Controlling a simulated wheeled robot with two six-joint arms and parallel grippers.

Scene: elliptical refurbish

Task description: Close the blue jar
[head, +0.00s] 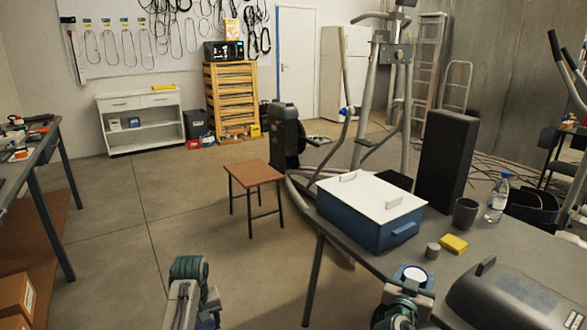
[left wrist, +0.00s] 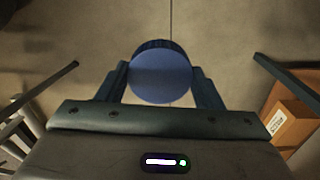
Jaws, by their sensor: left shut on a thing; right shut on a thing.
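My left gripper (left wrist: 161,75) is shut on a round blue piece (left wrist: 161,82) with a flat face and a dark ridged rim; it looks like the jar's lid. The two held pieces are well apart.
A grey table (head: 395,268) at the right bears a blue box with a white lid (head: 370,236), a dark cup (head: 465,212), a bottle (head: 497,198) and a yellow sponge (head: 453,244). A wooden stool (head: 253,174) stands ahead.

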